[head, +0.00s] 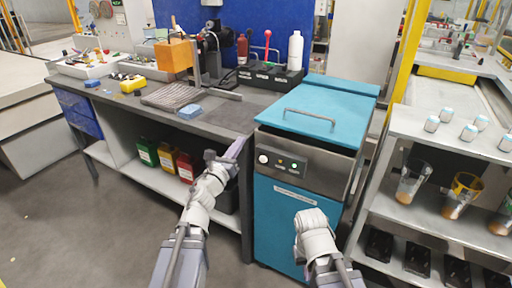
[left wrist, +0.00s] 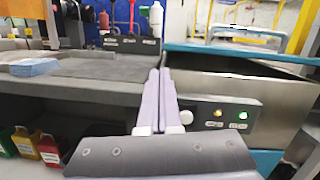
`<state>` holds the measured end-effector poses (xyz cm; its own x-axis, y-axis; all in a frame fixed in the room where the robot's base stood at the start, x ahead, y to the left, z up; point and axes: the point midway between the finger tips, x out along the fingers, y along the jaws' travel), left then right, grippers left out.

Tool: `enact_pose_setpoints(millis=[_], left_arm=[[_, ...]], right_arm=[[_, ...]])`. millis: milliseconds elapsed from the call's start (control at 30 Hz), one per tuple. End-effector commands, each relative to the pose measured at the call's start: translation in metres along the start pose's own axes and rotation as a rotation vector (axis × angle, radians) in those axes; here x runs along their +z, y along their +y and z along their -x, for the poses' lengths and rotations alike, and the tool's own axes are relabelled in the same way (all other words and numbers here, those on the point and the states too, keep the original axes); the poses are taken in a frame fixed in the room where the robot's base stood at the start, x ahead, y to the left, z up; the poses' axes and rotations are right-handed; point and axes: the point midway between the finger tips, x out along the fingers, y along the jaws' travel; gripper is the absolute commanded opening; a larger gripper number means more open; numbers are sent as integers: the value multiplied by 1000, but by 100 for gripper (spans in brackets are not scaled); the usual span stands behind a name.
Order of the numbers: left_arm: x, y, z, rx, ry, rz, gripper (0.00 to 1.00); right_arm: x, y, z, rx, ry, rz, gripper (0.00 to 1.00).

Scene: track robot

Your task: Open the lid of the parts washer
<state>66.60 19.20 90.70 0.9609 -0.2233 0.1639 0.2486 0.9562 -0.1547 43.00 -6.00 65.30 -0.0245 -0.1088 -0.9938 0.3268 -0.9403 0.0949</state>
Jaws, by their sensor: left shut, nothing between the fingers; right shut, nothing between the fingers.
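The parts washer (head: 278,215) is a teal cabinet with a steel upper part and a front control panel (head: 279,160) with a white knob and two lit buttons. Its teal lid (head: 345,125) lies about flat over the steel tub and has a grey bar handle (head: 309,117) on top. The lid's front edge and handle also show in the left wrist view (left wrist: 245,32). My left gripper (head: 238,147) is shut and empty, just left of the panel and apart from the handle. My right arm is in front of the cabinet; its gripper fingers are hidden.
A grey workbench (head: 120,100) with a blue sponge (head: 190,111), a mat and a dark box (head: 270,76) adjoins the washer on the left. A shelf rack (head: 440,150) with cups and cans stands close on the right. The floor at lower left is clear.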

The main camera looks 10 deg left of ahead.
Motion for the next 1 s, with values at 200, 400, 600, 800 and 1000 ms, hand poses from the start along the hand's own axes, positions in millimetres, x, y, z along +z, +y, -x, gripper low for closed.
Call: enact_pose_setpoints(millis=[200,400,600,800,1000], left_arm=[[-13,-6,7,-83,-4,-143,0],[-12,-8,5,-87,-5,-146,0],[-11,-9,-11,-88,-5,-144,0],[-11,-11,-42,-87,-5,-143,0],[-11,-14,-77,-87,-5,-142,0]], right_arm=[[-1,-1,-15,0,0,0,0],[-1,-1,-13,0,0,0,0],[-1,-1,-10,0,0,0,0],[0,0,-5,0,0,0,0],[0,0,2,0,0,0,0]])
